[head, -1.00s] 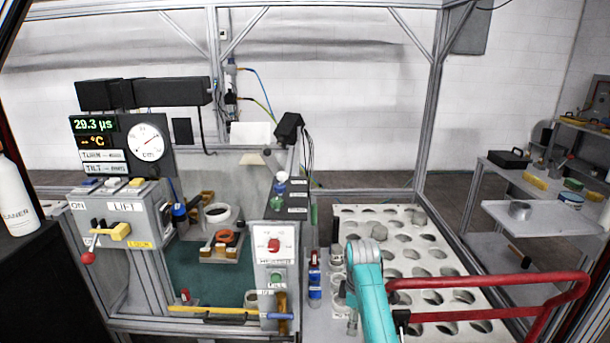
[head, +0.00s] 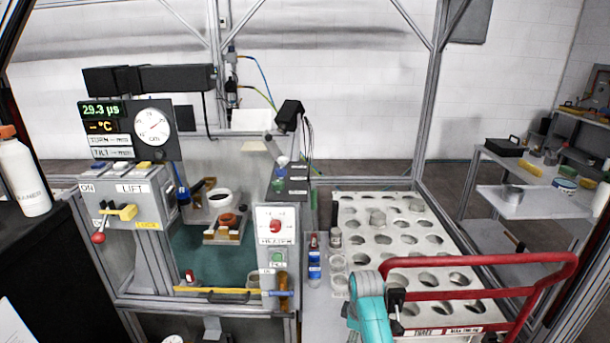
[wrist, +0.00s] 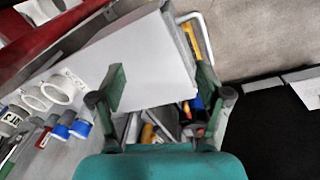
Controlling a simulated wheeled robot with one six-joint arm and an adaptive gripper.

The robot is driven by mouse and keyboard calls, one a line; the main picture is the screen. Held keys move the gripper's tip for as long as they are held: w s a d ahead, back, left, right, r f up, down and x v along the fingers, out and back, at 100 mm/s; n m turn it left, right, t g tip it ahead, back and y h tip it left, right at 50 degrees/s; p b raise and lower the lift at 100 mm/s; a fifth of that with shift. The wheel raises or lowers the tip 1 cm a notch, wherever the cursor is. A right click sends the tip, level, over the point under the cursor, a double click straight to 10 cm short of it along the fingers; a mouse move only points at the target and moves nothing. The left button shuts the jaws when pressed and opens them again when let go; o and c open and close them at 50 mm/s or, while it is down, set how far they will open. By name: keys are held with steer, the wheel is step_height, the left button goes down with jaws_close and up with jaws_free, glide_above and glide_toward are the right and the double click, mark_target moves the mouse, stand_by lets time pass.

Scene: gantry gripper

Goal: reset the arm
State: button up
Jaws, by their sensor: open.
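My teal arm (head: 373,310) rises at the bottom centre-right of the head view, beside the red rail; my gripper itself does not show clearly there. In the wrist view my gripper (wrist: 168,92) is open, with its two dark green fingers spread apart. Nothing is held between them. A white flat panel (wrist: 150,62) lies beyond and between the fingers. Below it is a bin with several tools (wrist: 150,132), partly hidden by the gripper's teal body.
A red rail (head: 480,262) runs in front of the white perforated rack (head: 400,215). A white bottle (head: 22,175) is at far left. A side table (head: 515,195) stands right.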

steer(key=s+d+f+m+t, duration=0.1)
steer(key=s+f+m+t, duration=0.2)
steer(key=s+f, duration=0.9)
steer(key=s+d+f+m+t, duration=0.2)
steer(key=s+f+m+t, duration=0.1)
steer(key=s, duration=1.3)
steer(key=s+r+m+t, duration=0.2)
steer(key=s+r, duration=0.2)
steer(key=s, duration=0.6)
steer(key=s+r+m+t, duration=0.2)
steer(key=s+r, duration=0.6)
steer(key=r, duration=0.4)
steer(key=s+d+r+m+t, duration=0.1)
steer(key=s+r+m+t, duration=0.2)
steer(key=s+r, duration=0.6)
step_height(320, 180, up, 3)
steer(key=shift+s+r, duration=0.15)
steer(key=shift+r, duration=0.05)
steer(key=shift+d, duration=0.1)
